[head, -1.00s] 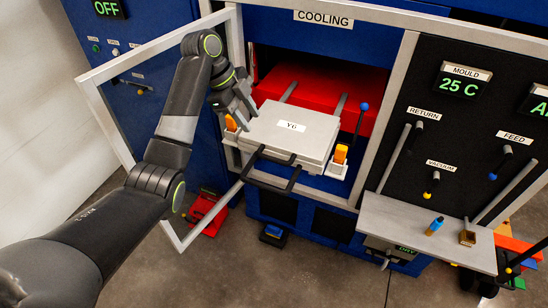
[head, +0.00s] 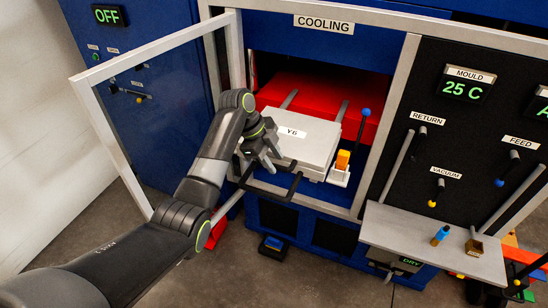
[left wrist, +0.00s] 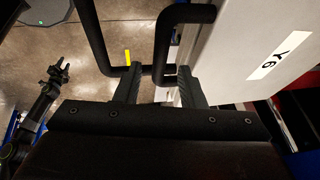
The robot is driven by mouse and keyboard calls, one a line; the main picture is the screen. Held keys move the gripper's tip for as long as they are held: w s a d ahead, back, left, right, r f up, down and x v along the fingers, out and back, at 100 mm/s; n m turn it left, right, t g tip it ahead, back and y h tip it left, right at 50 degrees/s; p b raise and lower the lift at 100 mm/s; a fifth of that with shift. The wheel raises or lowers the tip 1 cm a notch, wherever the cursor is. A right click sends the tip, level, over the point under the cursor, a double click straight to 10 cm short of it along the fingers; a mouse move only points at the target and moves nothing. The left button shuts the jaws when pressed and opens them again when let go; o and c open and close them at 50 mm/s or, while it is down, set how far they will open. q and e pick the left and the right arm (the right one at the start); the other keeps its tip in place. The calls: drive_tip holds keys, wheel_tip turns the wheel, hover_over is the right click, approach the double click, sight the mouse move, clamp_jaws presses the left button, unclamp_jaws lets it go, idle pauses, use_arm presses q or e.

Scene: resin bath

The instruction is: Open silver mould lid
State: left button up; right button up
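The silver mould (head: 305,135), labelled Y6, lies closed in the cooling bay. A black handle (head: 285,192) sticks out from its front edge. My left gripper (head: 268,163) is at the mould's front left corner, by the handle. In the left wrist view my left gripper (left wrist: 158,85) has its fingers apart, with part of the black handle (left wrist: 163,45) passing at the gap between them. I cannot tell whether they touch it. The mould's pale face (left wrist: 250,50) is to the right. My right gripper (left wrist: 62,70) shows small at the left, its fingers apart.
An orange clamp (head: 343,161) stands at the mould's right; the left clamp is hidden by my gripper. A blue-knobbed lever (head: 364,125) rises behind it. The open frame door (head: 90,115) stands left of my arm. A shelf (head: 420,235) juts out at right.

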use_arm(q)
drive_tip(key=shift+d+f, duration=0.2)
drive_tip(key=shift+f, duration=0.25)
drive_tip(key=shift+c, duration=0.4)
clamp_jaws()
drive_tip(key=shift+r, duration=0.1)
